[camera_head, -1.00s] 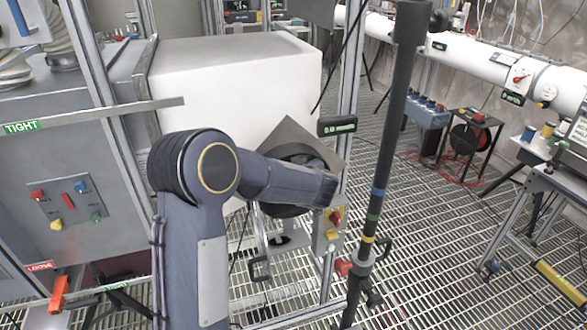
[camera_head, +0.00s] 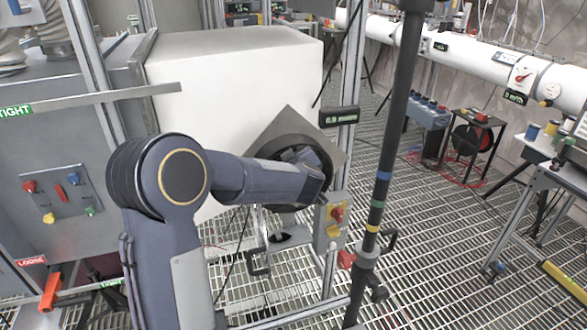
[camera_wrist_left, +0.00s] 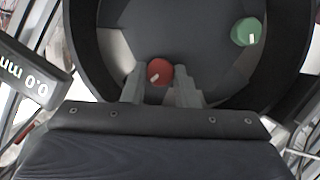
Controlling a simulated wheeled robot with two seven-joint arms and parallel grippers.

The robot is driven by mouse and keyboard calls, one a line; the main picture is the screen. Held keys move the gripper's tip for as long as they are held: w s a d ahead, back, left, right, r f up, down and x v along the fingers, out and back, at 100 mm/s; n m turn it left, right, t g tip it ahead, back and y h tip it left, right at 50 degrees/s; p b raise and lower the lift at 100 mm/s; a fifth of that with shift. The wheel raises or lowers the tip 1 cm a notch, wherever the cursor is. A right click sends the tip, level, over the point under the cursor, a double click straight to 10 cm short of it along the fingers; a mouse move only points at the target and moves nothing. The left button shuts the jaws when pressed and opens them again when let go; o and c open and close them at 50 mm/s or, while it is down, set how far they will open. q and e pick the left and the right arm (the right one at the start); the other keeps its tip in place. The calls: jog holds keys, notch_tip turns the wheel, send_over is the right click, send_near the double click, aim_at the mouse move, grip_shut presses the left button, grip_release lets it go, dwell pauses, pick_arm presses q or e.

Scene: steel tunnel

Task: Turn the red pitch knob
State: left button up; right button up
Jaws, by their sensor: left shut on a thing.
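The red pitch knob (camera_wrist_left: 159,71), with a pale mark on its face, is inside a round dark ring (camera_wrist_left: 84,45) in the left wrist view. My left gripper (camera_wrist_left: 160,80) has one finger on each side of the knob and is shut on it. A green knob (camera_wrist_left: 246,32) is up and to the right of it in the ring. In the head view my left arm reaches to the ring (camera_head: 322,150) on a grey diamond-shaped plate. The red knob is hidden there. My right gripper is not in view.
A small display (camera_head: 338,117) hangs on the post right of the ring; in the wrist view the display (camera_wrist_left: 30,72) appears to read 0.0 mm. A switch box (camera_head: 329,222) is below the ring. A dark vertical pole (camera_head: 385,170) stands to the right, with open grating floor beyond.

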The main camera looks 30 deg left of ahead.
pick_arm(q)
jog(key=shift+s+f+n+t+h+b, duration=0.1)
jog(key=shift+n+t+h+b, duration=0.4)
jog(key=shift+n+b, duration=0.85)
jog(key=shift+m+b, duration=0.35)
jog(key=shift+b, duration=0.05)
jog(key=o, duration=1)
jog(key=v, duration=0.7)
jog(key=shift+s+d, duration=0.2)
jog(key=shift+s, duration=0.15)
